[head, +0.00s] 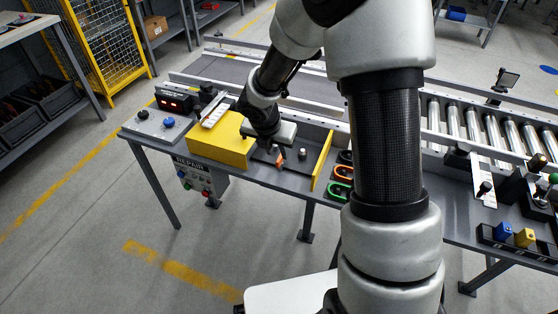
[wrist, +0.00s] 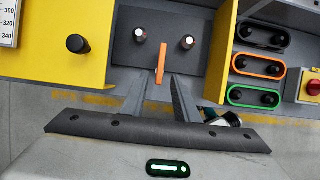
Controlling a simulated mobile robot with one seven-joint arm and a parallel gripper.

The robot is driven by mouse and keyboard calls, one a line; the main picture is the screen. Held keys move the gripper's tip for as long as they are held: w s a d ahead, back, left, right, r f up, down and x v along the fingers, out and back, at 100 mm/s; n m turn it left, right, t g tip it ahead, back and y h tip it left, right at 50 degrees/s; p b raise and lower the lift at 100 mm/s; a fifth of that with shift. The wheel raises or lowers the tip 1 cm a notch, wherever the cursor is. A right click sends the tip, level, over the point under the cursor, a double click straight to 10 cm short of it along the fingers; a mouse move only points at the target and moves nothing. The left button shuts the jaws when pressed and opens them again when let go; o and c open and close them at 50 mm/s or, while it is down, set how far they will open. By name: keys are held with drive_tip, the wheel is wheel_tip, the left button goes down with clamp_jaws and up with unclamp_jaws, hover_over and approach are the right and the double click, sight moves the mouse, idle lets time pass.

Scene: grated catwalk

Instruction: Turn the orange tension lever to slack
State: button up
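The orange tension lever (wrist: 161,63) stands out from a dark grey panel (wrist: 125,58) in the wrist view, pointing roughly toward my gripper. Two round metallic knobs (wrist: 188,42) sit on the panel on either side of the lever's far end. My gripper (wrist: 160,82) is open, with its two fingers apart and the lever's near end between or just ahead of their tips. I cannot tell whether they touch. In the head view the lever (head: 280,160) shows just below my gripper (head: 271,147). No slack marking is readable.
A yellow block (head: 222,140) with a black knob (wrist: 77,44) stands left of the panel. A yellow plate (head: 322,160) closes its right side. Black, orange and green ringed holders (wrist: 258,67) and a red button (wrist: 314,87) are further right. Conveyor rollers (head: 480,120) run behind.

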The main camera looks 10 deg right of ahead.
sight(280, 157)
drive_tip(key=shift+b+x, duration=0.55)
drive_tip(key=shift+x, duration=1.7)
drive_tip(key=shift+c, duration=0.3)
clamp_jaws()
